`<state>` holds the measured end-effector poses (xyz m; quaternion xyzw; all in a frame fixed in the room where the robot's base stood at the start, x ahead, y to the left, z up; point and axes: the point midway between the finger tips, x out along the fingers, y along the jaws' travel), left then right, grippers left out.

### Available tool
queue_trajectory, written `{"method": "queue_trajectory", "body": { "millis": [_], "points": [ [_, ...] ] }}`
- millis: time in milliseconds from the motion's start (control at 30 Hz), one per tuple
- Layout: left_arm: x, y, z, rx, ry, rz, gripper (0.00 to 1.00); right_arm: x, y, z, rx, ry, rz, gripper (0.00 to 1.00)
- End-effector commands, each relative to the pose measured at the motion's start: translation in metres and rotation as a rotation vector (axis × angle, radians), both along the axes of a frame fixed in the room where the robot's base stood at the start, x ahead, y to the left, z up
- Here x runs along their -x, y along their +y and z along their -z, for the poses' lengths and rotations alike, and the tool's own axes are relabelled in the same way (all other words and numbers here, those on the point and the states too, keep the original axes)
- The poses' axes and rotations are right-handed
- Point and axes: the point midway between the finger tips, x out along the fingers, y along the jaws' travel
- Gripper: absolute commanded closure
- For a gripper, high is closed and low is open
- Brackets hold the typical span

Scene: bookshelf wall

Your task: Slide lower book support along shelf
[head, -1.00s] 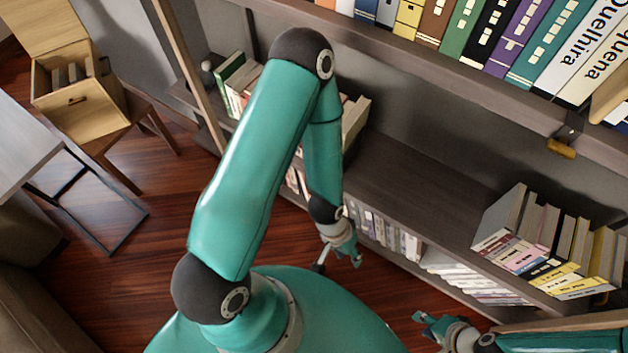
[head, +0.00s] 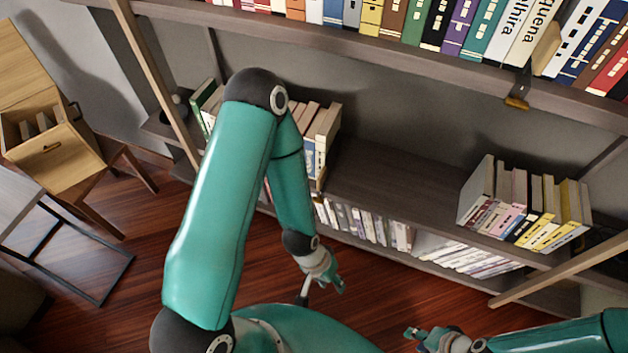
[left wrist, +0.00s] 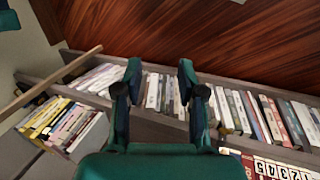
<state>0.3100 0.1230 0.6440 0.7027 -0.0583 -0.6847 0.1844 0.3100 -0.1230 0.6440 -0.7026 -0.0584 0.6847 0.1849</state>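The lower shelf board (head: 385,190) runs across the head view. A small brownish piece, likely the lower book support (head: 319,181), shows at the right end of the left book group (head: 318,140), partly hidden by my arm. A small brass-coloured part (left wrist: 224,131) shows at the shelf edge in the left wrist view; I cannot tell if it is the same piece. My left gripper (head: 338,285) is in front of the shelves, apart from them; its two fingers (left wrist: 160,75) are spread and empty. My right gripper (head: 413,338) is low in front, its opening unclear.
Leaning books (head: 525,210) stand at the right of the lower shelf, with bare board between the groups. More books fill the shelf below. An upper shelf holds books and a wooden support with a brass clamp (head: 517,102). Slanted posts (head: 160,85) frame the shelves. A wooden cabinet (head: 55,150) stands left.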

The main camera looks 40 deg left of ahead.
Motion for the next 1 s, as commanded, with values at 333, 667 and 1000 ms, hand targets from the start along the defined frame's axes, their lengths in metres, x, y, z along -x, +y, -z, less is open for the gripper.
{"method": "queue_trajectory", "body": {
  "millis": [333, 667, 1000],
  "points": [
    [-0.015, 0.008, 0.012, -0.015, -0.047, -0.007, 0.60, 0.000, 0.000, 0.023, 0.000, 0.000, 0.000, 0.65],
    [-0.095, 0.048, 0.048, -0.126, -0.345, -0.048, 0.60, 0.000, 0.000, 0.141, 0.000, 0.001, 0.000, 0.65],
    [-0.148, 0.118, 0.051, -0.301, -0.702, -0.121, 0.60, 0.000, 0.000, 0.278, 0.000, 0.000, 0.000, 0.65]
  ]
}}
